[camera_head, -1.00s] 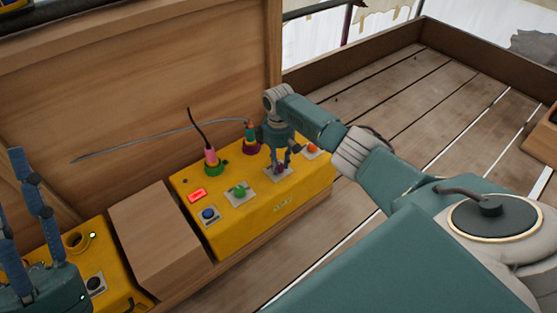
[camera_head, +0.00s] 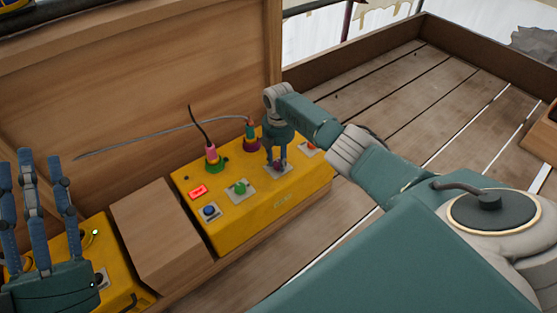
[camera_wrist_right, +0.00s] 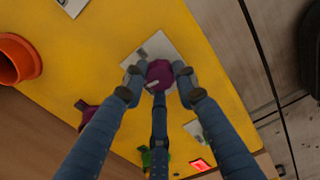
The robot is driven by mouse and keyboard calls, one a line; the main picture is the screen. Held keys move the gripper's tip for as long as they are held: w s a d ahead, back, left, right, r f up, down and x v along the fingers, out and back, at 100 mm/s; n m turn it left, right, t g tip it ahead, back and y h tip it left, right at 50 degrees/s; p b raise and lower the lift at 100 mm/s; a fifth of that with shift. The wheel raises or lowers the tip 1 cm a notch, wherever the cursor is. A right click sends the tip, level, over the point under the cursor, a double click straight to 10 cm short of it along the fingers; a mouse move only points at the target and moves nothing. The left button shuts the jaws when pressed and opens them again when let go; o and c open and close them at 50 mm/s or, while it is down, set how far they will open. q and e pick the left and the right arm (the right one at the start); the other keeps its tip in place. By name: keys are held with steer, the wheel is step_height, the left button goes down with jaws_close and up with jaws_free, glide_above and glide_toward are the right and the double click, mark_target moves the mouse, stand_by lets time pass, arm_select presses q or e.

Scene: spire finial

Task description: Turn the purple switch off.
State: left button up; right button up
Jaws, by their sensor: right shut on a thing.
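The purple switch (camera_wrist_right: 159,73) is a round knob with a pale mark, on a light square plate on top of the yellow control box (camera_head: 250,218). In the head view its plate (camera_head: 281,170) shows under my right gripper (camera_head: 277,163), which hides most of the knob. In the right wrist view my right gripper's fingers (camera_wrist_right: 158,82) are shut around the knob, with fingertips on both sides and a third finger below. My left gripper (camera_head: 28,165) is raised at the far left, empty, its fingers extended and spread.
The yellow box also bears a green switch (camera_head: 239,187), a blue button (camera_head: 208,211), an orange switch (camera_head: 309,147) and a lit red light (camera_head: 198,191). Cables rise from plugs (camera_head: 212,155) behind. A wooden block (camera_head: 160,235) stands left. Planks (camera_head: 410,110) on the right are clear.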

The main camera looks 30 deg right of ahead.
mark_target(278, 163)
steer(key=shift+s+n, duration=0.1)
steer(key=shift+n, duration=0.9)
steer(key=o, duration=1.1)
steer(key=shift+o, duration=0.2)
steer(key=shift+r, duration=0.35)
step_height(278, 163, up, 11)
steer(key=shift+r, duration=0.1)
